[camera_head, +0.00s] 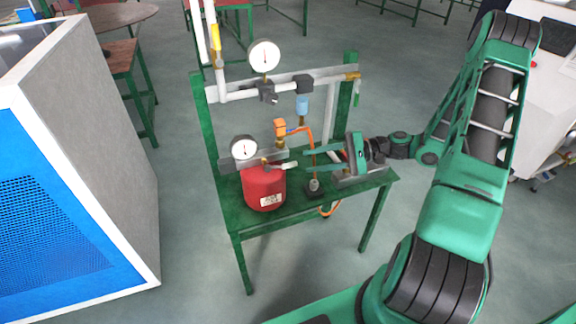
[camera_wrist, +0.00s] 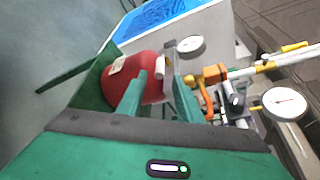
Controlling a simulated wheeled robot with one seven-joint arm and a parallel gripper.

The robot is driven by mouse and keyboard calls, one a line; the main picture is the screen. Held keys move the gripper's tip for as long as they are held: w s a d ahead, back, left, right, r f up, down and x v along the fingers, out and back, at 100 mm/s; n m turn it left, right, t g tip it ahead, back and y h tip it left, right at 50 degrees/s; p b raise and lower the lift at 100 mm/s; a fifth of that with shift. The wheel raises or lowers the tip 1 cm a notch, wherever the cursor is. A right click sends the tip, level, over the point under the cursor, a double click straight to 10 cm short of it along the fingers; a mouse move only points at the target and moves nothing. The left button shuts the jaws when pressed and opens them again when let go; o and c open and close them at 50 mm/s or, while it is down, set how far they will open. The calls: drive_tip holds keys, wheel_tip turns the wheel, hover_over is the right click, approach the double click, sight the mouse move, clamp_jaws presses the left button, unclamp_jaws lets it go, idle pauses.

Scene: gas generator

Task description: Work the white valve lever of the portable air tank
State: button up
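The portable air tank (camera_head: 264,190) is a red cylinder with a paper label, upright on the green stand. Its white valve lever (camera_head: 289,165) sticks out to the right near its top. In the wrist view the red tank (camera_wrist: 140,76) lies left of centre, and the white lever (camera_wrist: 160,67) shows between my two finger tips. My gripper (camera_head: 300,161) reaches in from the right with its fingers apart, at the lever's end. In the wrist view my gripper (camera_wrist: 160,80) is open, with a gap on both sides of the lever. I cannot tell whether a finger touches it.
A gauge (camera_head: 243,148) sits above the tank, and another gauge (camera_head: 264,55) is higher on the pipe rack. An orange fitting and hose (camera_head: 281,128) stand close behind my fingers. A blue-and-grey cabinet (camera_head: 100,150) is at the left. Open floor lies between it and the green stand (camera_head: 315,207).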

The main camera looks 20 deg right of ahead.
sight(290, 165)
drive_tip(key=x, duration=0.8)
clamp_jaws()
